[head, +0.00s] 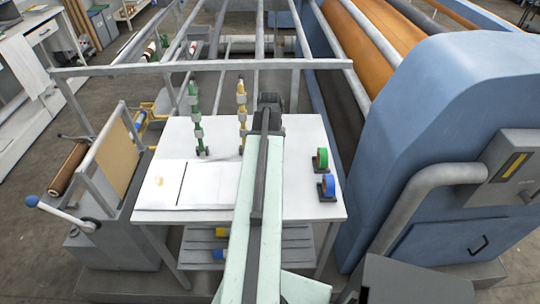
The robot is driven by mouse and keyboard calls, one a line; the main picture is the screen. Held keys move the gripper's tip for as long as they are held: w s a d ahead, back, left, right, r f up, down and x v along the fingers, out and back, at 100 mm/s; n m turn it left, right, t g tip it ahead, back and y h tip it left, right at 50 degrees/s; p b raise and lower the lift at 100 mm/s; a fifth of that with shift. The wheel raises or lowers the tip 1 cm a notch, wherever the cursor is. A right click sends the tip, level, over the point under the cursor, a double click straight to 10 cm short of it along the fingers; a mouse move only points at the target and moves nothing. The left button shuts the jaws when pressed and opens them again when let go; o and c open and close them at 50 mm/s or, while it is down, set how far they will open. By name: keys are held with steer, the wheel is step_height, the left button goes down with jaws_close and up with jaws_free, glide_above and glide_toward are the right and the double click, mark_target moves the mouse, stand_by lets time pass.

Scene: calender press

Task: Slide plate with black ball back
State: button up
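A pale flat plate or panel (207,189) lies on the left front of the white table (305,148). It has a dark slit across it and a small orange mark at its left, and its right end runs behind my arm. I cannot make out a black ball; my arm hides the middle of the table. My gripper (270,102) is at the far end of my arm, over the table's back edge, beyond the plate. It is dark and small, and its fingers cannot be told apart.
A green disc (321,159) and a blue disc (328,186) stand at the right. A grey rail (200,67) crosses behind; the blue press (415,130) is right.

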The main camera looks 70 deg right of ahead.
steer(key=shift+r, duration=0.1)
jaws_close()
stand_by(0.4)
steer(key=shift+s, duration=0.1)
stand_by(0.9)
steer(key=shift+s+d, duration=0.25)
steer(key=shift+s, duration=0.35)
steer(key=shift+s+d, duration=0.25)
steer(key=shift+s, duration=0.35)
steer(key=shift+s+d, duration=0.25)
steer(key=shift+s, duration=0.35)
steer(key=shift+s+d, duration=0.2)
steer(key=shift+s, duration=0.3)
